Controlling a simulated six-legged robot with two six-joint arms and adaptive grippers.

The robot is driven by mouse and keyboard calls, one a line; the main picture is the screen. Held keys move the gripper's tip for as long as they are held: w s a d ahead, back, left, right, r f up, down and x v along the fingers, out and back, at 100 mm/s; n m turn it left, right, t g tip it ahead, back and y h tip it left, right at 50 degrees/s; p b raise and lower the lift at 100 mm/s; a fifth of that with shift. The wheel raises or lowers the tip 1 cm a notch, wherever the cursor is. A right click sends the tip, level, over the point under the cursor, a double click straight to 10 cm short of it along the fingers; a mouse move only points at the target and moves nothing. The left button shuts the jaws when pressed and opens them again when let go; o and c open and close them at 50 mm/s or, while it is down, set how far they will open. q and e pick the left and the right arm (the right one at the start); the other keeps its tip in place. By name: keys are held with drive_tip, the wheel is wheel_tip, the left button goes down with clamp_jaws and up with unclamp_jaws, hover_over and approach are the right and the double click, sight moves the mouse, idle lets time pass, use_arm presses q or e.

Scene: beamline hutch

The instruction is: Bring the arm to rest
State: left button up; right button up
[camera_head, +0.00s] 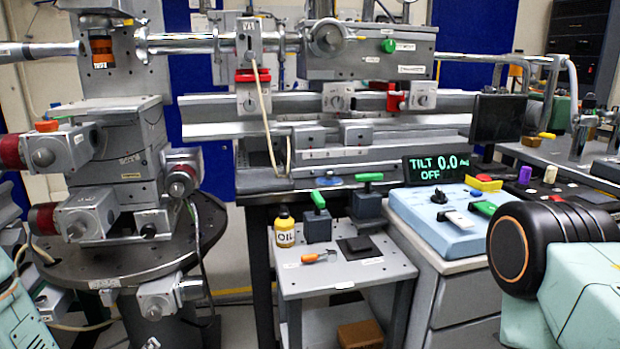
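Neither of my grippers shows in this view. A pale green arm link with a black, orange-ringed joint (515,255), which looks like part of my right arm, fills the lower right corner. Pale green parts also show at the lower left edge; I cannot tell for certain whether they are my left arm. A display (437,169) reads "TILT 0.0" and "OFF". It stands behind a light blue control box (450,238) with a black knob, a white switch and a green switch.
A small grey table (345,285) holds a yellow oil bottle (285,228), an orange-handled tool (318,256) and two green-handled blocks. A stage stack (125,165) stands on a round table (125,270) at left. The beamline bench (350,175) runs behind. A brown box (360,334) lies low.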

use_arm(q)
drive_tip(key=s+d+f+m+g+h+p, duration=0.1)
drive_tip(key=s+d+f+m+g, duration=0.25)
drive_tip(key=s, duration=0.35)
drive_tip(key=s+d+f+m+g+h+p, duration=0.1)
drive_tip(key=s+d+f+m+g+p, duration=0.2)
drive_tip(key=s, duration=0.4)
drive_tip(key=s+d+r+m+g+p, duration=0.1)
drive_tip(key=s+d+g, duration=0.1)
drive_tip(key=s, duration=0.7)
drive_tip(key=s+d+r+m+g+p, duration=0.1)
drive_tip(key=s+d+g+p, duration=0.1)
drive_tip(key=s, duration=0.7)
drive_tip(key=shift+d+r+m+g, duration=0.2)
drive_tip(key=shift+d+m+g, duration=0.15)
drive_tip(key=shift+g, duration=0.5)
